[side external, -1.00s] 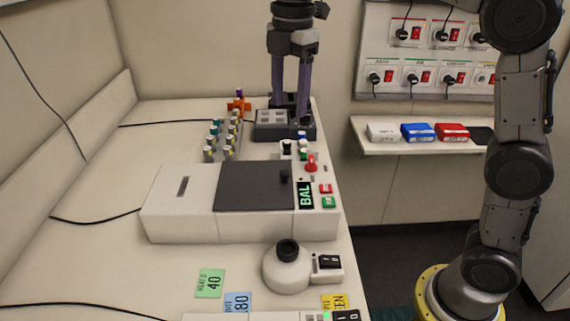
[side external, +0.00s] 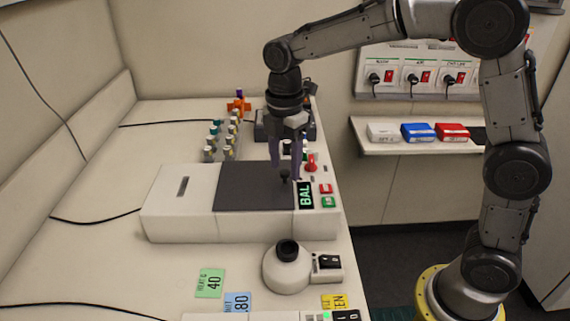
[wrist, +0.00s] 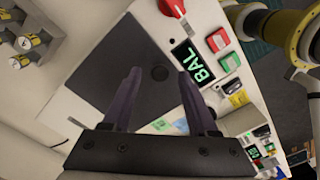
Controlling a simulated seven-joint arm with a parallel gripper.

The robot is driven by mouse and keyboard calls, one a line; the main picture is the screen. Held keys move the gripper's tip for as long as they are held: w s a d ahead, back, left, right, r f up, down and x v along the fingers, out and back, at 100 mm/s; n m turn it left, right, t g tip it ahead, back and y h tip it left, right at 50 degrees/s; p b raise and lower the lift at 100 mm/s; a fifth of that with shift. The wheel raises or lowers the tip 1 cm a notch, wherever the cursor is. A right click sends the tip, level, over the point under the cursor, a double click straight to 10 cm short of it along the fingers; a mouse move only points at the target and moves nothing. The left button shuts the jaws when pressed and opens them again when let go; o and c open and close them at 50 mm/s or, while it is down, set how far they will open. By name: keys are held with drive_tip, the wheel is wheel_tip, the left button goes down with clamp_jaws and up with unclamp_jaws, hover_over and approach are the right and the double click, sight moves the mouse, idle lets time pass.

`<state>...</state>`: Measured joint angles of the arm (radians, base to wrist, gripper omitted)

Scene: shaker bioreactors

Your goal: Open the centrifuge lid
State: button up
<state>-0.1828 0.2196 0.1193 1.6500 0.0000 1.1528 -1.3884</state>
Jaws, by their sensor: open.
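The centrifuge (side external: 180,215) is a white box on the bench with a dark grey lid (side external: 245,195) lying flat and closed. Contact with the knob cannot be told.
A green "BAL" display (side external: 306,195), red and green buttons (side external: 327,195) and a red knob (side external: 311,163) sit right of the lid. A rack of vials (side external: 222,140) stands behind the centrifuge. A round white device (side external: 287,271) stands in front. The bench's left side is mostly clear.

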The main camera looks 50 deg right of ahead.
drive_tip(key=shift+f, duration=0.4)
clamp_jaws()
drive_tip(key=shift+r, duration=0.1)
idle(1.2)
